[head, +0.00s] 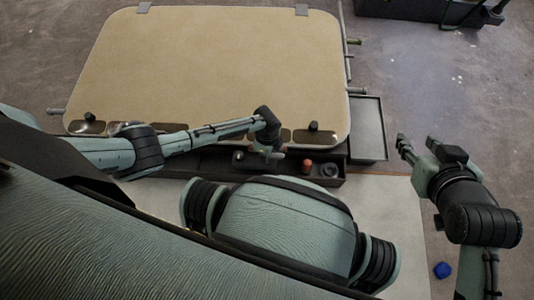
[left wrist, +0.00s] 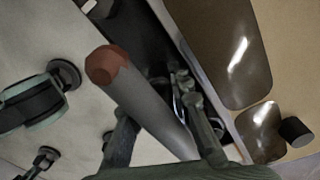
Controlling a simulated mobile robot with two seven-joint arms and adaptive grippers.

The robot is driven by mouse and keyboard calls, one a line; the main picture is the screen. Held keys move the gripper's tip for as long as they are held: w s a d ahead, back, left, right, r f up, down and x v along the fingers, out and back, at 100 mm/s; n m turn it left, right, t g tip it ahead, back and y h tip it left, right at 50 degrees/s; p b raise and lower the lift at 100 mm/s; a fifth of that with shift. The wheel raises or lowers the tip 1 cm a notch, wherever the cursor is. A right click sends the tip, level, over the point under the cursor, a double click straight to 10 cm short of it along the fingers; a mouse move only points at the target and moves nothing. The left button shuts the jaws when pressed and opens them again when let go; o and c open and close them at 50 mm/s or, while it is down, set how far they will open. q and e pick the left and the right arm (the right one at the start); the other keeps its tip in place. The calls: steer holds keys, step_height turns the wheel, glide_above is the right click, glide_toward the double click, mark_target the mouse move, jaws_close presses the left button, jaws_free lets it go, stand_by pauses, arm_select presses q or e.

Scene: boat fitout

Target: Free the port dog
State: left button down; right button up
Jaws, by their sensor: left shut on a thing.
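My left gripper (head: 270,148) is over the dark tray at the near edge of a large tan panel (head: 215,65). In the left wrist view its fingers (left wrist: 165,140) are shut on a grey cylinder with a reddish six-sided end (left wrist: 108,64); the gripped part is partly hidden. One black knob (head: 90,117) stands at the panel's near left and another (head: 314,126) at its near right. A black knob also shows in the left wrist view (left wrist: 295,130), beside the gripper. I cannot tell which is the port dog. My right gripper (head: 415,145) is open and empty, right of the panel.
The dark tray (head: 220,163) along the panel's near edge holds a red-topped piece (head: 306,165) and a black ring (head: 330,168). A grey shallow tray (head: 368,130) sits to the right. A blue object (head: 443,270) lies on the floor. The floor at far right is mostly clear.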

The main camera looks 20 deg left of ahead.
arm_select(q)
steer(key=shift+w+d+r, duration=0.2)
steer(key=shift+d+r, duration=0.05)
steer(key=shift+d, duration=0.05)
steer(key=c, duration=1.5)
jaws_free()
steer(key=shift+o, duration=0.3)
steer(key=shift+s+a, duration=0.1)
steer(key=shift+a+f, duration=0.1)
step_height(320, 180, up, 7)
steer(key=shift+f, duration=0.15)
steer(key=shift+r, duration=0.7)
